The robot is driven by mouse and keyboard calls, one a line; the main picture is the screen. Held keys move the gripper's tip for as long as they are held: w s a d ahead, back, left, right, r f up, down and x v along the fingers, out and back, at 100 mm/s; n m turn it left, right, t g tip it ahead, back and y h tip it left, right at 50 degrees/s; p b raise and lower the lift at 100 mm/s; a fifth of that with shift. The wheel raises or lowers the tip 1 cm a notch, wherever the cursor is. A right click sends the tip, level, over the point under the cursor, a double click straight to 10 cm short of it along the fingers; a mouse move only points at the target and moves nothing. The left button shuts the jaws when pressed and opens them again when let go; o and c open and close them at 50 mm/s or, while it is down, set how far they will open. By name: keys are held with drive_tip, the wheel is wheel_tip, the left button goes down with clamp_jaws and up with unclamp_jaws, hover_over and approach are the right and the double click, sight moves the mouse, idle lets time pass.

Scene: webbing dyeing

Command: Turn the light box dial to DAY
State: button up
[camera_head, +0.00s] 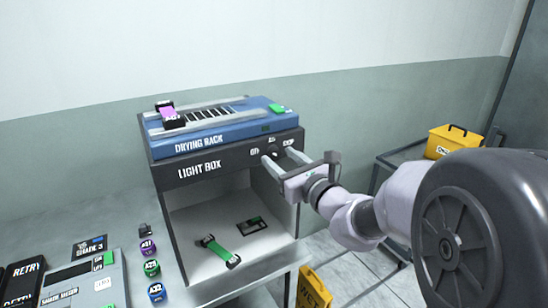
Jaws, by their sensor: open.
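The light box (184,173) is a dark grey cabinet with an open white interior, on the bench. Its dial (273,153) is a small dark knob at the right of the top front panel, with white lettering around it. The lettering is too small to read surely, so I cannot tell the dial's setting. My gripper (277,156) reaches in from the right, level with the panel. Its two pale fingers are apart, one on each side of the dial, and partly hide it. I cannot tell whether they touch it.
A blue drying rack (218,137) sits on the light box, holding a purple piece (168,113). A green strip (219,250) and a dark card (252,226) lie inside the box. A shade meter (85,288) and small coloured pots stand left. A yellow bin (452,142) stands right.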

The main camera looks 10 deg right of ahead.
clamp_jaws()
drive_tip(key=shift+r+m+p, duration=0.15)
drive_tip(key=shift+m+p, duration=0.25)
drive_tip(key=shift+p, duration=0.15)
drive_tip(key=m+p, duration=0.3)
drive_tip(key=p, duration=0.1)
drive_tip(key=shift+r+m, duration=0.15)
drive_tip(key=shift+m, duration=0.25)
drive_tip(key=m+p, duration=0.3)
drive_tip(key=shift+d+m+p, duration=0.1)
drive_tip(key=shift+m+p, duration=1)
drive_tip(key=shift+p, duration=0.2)
drive_tip(key=shift+f, duration=0.25)
